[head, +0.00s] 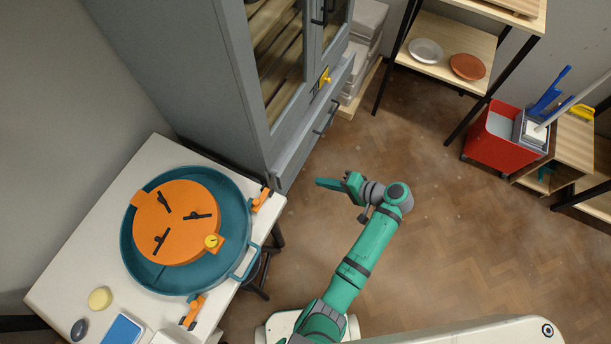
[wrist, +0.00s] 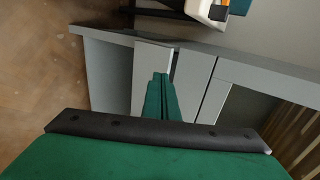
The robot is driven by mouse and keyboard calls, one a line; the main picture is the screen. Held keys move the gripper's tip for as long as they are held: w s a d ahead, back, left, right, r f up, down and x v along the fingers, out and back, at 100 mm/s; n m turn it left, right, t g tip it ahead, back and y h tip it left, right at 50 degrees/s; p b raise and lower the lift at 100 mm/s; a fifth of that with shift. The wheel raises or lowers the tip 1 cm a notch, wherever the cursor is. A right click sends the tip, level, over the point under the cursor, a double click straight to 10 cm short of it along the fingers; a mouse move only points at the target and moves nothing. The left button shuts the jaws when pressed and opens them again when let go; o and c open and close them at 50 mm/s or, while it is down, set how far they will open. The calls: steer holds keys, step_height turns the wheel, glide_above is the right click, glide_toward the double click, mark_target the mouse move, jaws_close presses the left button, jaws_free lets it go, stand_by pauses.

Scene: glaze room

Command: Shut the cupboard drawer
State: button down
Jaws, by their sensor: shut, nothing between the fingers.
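The tall grey cupboard (head: 240,75) stands at the upper middle of the head view. Its drawer (head: 312,133) is low on the front, below the glazed doors, with a dark handle (head: 332,118). The drawer front appears to jut out from the face; how far is hard to tell. My gripper (head: 320,183) is shut and empty, with its fingers pointing left toward the cupboard's near front corner. In the wrist view the closed fingertips (wrist: 163,78) overlap grey cupboard panels (wrist: 105,75). I cannot tell whether they touch them.
A white table (head: 75,255) at left holds a teal basin (head: 135,262) with an orange round piece (head: 175,225). A red bucket (head: 490,140) and a shelf rack (head: 450,45) stand at right. The wooden floor (head: 440,225) right of my arm is clear.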

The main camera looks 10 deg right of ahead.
glide_toward(284, 171)
step_height(284, 171, down, 3)
steer(key=w+a, duration=0.2)
steer(key=a, duration=0.1)
steer(key=shift+a+f, duration=0.1)
steer(key=shift+a, duration=0.1)
steer(key=shift+w+a, duration=0.4)
steer(key=shift+a, duration=0.05)
